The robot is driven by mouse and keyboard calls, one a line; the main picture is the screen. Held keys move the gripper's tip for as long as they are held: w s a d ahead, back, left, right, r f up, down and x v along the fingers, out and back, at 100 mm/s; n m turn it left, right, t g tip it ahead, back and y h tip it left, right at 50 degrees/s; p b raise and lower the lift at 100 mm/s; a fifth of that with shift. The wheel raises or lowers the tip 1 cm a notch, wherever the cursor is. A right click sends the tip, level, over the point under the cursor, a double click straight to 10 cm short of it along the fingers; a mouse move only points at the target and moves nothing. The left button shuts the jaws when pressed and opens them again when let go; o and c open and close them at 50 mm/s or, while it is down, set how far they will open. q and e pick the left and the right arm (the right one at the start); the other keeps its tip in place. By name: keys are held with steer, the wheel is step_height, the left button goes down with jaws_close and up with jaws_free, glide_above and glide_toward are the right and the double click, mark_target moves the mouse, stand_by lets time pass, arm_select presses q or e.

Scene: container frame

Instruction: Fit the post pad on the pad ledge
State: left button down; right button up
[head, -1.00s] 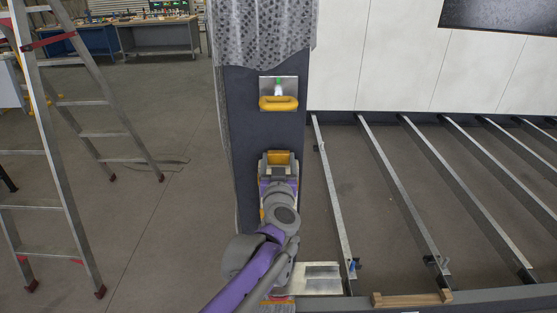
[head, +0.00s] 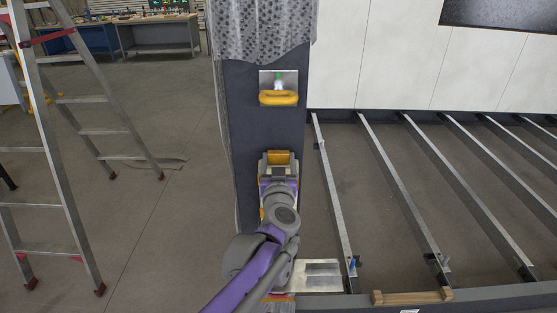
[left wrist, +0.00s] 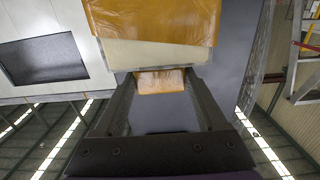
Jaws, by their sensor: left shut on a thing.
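The post (head: 268,130) is a dark upright column in the middle of the head view, with a grey patterned wrap round its top. My left gripper (head: 279,172) is in front of its lower part. It is shut on the orange post pad (head: 279,156), whose upper edge shows above the fingers. In the left wrist view, a small orange piece (left wrist: 160,82) is between the fingertips, and a larger orange sheet with a cream band (left wrist: 150,22) is beyond them. I cannot make out the pad ledge for sure; the gripper hides much there. My right gripper is out of view.
A metal plate with a yellow handle (head: 279,98) is on the post above the gripper. A metal plate (head: 320,277) lies by the post's foot. Steel joists (head: 395,180) run across the floor at right, with a wooden block (head: 412,296) in front. A stepladder (head: 60,150) stands at left.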

arm_select(q)
steer(key=shift+f, duration=0.45)
jaws_free()
steer(key=s+b, duration=0.1)
steer(key=s, duration=0.9)
steer(key=shift+s, duration=0.4)
